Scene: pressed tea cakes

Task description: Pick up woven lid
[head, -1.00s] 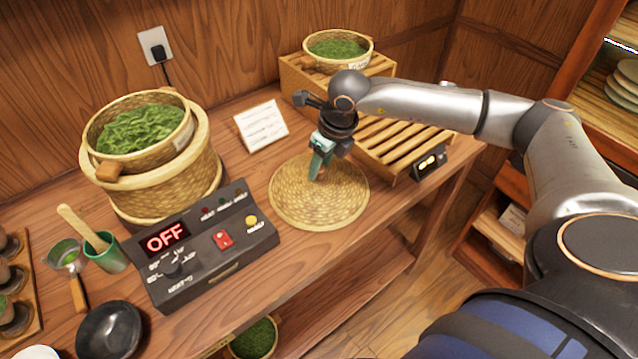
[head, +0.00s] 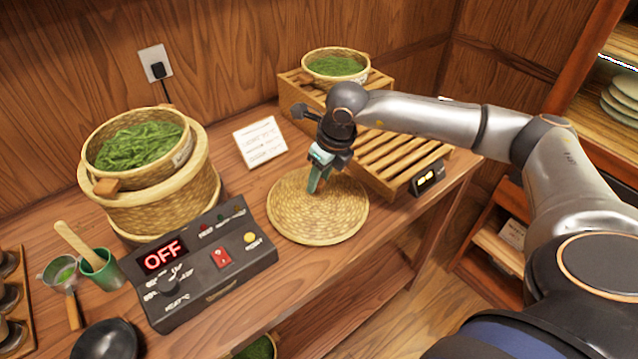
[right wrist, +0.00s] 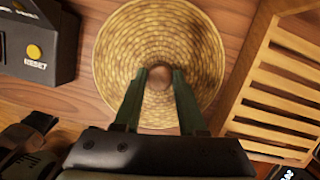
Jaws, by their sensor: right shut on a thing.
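The woven lid (head: 310,222) is a round, flat, straw-coloured disc on the wooden table, between the control box and the slatted rack. My right gripper (head: 315,187) points down at the middle of the lid. In the right wrist view the lid (right wrist: 125,50) fills the top middle, and the fingertips of my right gripper (right wrist: 159,72) come close together at its centre. They are shut on a small part at the lid's centre, mostly hidden by the fingers. The lid looks level and at or very near the table top. My left gripper is not in view.
A steamer basket (head: 165,200) with a tray of green leaves (head: 140,145) stands at left. The control box (head: 205,265) reads OFF. A slatted rack (head: 385,150) with a small leaf basket (head: 335,67) stands behind right. A white card (head: 259,142) stands behind the lid.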

